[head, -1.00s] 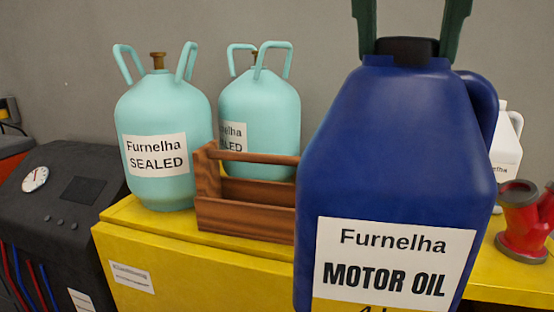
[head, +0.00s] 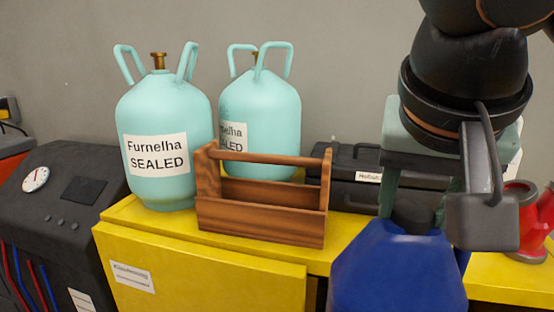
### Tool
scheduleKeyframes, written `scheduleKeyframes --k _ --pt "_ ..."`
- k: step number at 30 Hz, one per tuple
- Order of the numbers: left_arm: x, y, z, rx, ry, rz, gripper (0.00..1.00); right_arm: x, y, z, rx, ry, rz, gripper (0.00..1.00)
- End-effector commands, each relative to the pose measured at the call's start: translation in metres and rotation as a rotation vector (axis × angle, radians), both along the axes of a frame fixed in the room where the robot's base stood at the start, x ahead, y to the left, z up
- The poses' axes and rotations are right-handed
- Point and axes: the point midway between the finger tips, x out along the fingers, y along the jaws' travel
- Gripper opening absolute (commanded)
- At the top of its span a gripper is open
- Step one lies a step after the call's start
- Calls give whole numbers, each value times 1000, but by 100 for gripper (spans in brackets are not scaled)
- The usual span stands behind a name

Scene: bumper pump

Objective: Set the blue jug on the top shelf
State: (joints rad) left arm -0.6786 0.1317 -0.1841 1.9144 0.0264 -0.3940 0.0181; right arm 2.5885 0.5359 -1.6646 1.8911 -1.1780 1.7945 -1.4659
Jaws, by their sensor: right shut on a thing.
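The blue jug (head: 390,272) is at the bottom right of the head view, in front of the yellow cabinet; its lower part is cut off by the picture edge. Its black cap (head: 412,216) sits between the fingers of my right gripper (head: 413,205), which comes down from above and is shut on it. The jug looks upright. My left gripper is not in view. The yellow surface (head: 135,212) is the top of the cabinet; I cannot tell whether it is the top shelf.
Two turquoise gas bottles (head: 160,150) stand at the back left of the cabinet top. A wooden toolbox (head: 262,222) stands in front of them. A black case (head: 350,185) lies behind the jug. A red part (head: 528,225) is at the right. A black machine (head: 60,205) stands at the left.

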Motion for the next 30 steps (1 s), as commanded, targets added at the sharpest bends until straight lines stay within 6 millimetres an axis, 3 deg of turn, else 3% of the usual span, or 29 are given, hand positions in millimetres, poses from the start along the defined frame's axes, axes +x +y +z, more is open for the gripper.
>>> scheduleKeyframes --k 12,18,24,30 --pt "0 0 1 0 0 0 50 25 -40 -135 3 1 62 0" --pt "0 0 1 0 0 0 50 35 -55 -184 2 -3 84 0" --pt "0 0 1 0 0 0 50 41 -62 -207 1 -7 95 0" --pt "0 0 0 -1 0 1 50 42 -61 -206 0 -13 99 0"
